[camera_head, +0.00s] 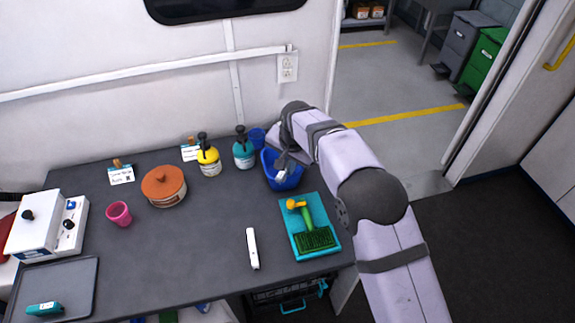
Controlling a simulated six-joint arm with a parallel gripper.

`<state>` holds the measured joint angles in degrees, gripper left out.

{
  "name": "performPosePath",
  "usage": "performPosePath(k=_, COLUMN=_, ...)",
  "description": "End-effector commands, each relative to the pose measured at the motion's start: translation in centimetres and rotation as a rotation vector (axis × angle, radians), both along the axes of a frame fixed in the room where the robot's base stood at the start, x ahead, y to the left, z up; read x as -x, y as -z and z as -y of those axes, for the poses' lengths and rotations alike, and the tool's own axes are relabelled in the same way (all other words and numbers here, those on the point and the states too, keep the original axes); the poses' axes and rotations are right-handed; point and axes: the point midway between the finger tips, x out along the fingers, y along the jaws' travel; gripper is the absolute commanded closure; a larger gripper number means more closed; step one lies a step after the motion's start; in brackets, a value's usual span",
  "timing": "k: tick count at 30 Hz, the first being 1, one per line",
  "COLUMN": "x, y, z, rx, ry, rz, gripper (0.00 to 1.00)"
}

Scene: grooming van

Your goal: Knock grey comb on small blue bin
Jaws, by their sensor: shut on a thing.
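The small blue bin (283,184) stands near the back right of the dark table, open side up. My gripper (283,168) reaches over it from the right and points down at its opening. It is shut on a small light-grey piece, which I take to be the grey comb (281,175). The comb is mostly hidden by my gripper and is very small here. I cannot tell whether it touches the bin's rim.
A teal tray (331,247) with a green brush (312,232) lies in front. A white tool (252,248) lies left of the tray. The table's middle is clear.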

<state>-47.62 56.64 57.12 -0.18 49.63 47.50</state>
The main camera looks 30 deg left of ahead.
Motion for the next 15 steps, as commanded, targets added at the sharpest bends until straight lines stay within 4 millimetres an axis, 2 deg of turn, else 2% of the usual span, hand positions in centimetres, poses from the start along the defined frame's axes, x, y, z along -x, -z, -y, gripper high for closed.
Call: performPosePath(k=15, x=0.01, y=0.63, z=0.01, rx=0.0, ry=0.0, rz=0.0, gripper=1.0)
